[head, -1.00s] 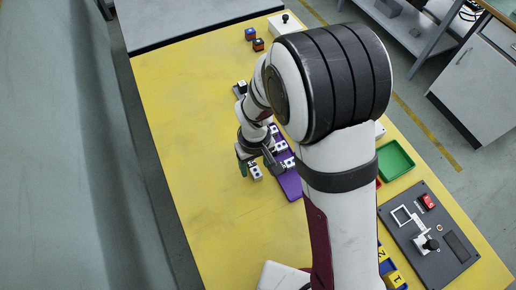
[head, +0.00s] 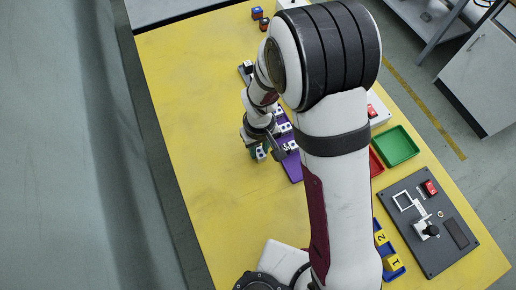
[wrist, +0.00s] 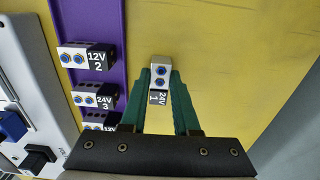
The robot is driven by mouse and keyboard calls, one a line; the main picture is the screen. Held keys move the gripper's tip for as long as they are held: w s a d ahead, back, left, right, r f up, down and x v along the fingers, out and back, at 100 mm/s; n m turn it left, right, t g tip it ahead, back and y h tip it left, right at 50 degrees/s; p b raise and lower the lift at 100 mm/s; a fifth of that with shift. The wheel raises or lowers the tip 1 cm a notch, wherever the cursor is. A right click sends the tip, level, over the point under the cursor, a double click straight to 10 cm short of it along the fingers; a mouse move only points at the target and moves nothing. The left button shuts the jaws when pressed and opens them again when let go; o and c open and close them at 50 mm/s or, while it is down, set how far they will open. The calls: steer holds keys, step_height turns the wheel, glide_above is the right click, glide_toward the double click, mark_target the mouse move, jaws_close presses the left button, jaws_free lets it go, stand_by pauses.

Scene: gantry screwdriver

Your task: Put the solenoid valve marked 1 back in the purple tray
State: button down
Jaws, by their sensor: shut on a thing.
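The solenoid valve marked 24V 1 (wrist: 159,70) is a small white block with two blue ports and a black label. My gripper (wrist: 160,85) is shut on it, one green finger on each side. In the wrist view it is over bare yellow table, to the right of the purple tray (wrist: 85,18) and apart from it. The tray holds valves marked 12V 2 (wrist: 85,58) and 24V 3 (wrist: 95,97), and another 12V valve (wrist: 97,121) partly cut off by my gripper body. In the head view the purple tray (head: 294,169) is partly hidden by my arm.
A grey-white unit (wrist: 30,80) with switches lies left of the tray in the wrist view. In the head view a green tray (head: 397,146), a red tray (head: 376,165), a dark panel (head: 440,245) and a blue holder (head: 384,249) stand right of my arm. The table's left side is clear.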

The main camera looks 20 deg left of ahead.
mark_target(259, 151)
steer(key=shift+r, duration=0.1)
steer(key=shift+r, duration=0.35)
step_height(259, 151, up, 3)
steer(key=shift+f, duration=0.15)
steer(key=s+d+r+n, duration=0.1)
steer(key=d+r+n, duration=0.3)
steer(key=d+n, duration=0.6)
steer(key=d+r+n, duration=0.4)
steer(key=d+n, duration=0.4)
steer(key=d, duration=0.5)
steer(key=a+f, duration=0.2)
steer(key=a, duration=0.1)
steer(key=w+a+f, duration=0.1)
steer(key=a+f, duration=0.1)
steer(key=a, duration=0.2)
steer(key=w+a+f, duration=0.1)
steer(key=a+f, duration=0.1)
steer(key=a, duration=0.1)
steer(key=shift+a+f, duration=0.2)
steer(key=shift+f, duration=0.1)
steer(key=shift+a+f, duration=0.2)
steer(key=shift+f, duration=0.9)
steer(key=shift+a+f, duration=0.15)
steer(key=shift+f, duration=0.9)
steer(key=shift+f, duration=0.1)
